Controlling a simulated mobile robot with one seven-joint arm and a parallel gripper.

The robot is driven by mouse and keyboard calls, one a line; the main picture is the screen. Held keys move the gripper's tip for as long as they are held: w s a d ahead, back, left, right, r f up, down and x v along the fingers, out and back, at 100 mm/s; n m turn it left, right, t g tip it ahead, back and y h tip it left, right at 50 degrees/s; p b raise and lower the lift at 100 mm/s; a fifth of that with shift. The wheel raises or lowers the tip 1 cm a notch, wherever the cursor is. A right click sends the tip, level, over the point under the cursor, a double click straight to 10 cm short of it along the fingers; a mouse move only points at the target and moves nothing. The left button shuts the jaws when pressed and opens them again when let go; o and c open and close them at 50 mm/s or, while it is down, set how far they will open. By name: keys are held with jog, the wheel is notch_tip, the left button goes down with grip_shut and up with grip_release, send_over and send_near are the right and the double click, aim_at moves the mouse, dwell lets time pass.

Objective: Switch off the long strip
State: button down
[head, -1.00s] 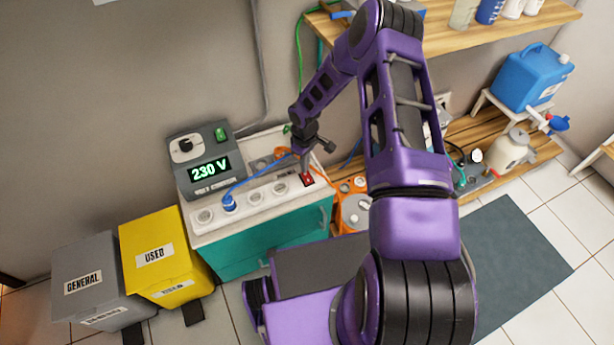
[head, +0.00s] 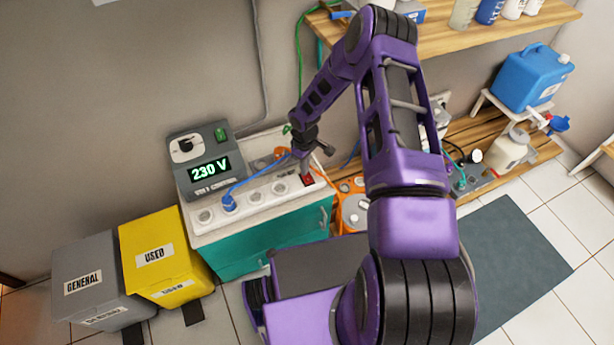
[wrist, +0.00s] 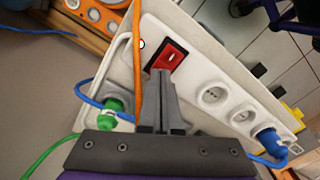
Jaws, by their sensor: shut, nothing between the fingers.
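The long strip (head: 258,199) is a white power strip lying along the front of the cabinet top, with several round sockets in a row. Its red rocker switch (head: 307,180) is at the strip's right end. In the wrist view the red switch (wrist: 166,55) sits in a dark frame just beyond my fingertips. My gripper (head: 304,172) is shut and empty, pointing down at the switch. In the wrist view its fingertips (wrist: 162,74) overlap the switch's near edge; I cannot tell if they touch it. A blue plug (head: 229,203) is in one socket, also seen in the wrist view (wrist: 268,138).
A grey voltage unit (head: 207,165) reading 230 V stands left of the strip. An orange cable (wrist: 137,60) passes beside the switch. A green plug (wrist: 113,106) is near my gripper. Yellow (head: 160,252) and grey (head: 88,279) bins stand at left.

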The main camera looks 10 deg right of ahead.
jog(key=shift+f, duration=0.15)
jog(key=shift+r+p, duration=1.95)
jog(key=shift+r, duration=1.55)
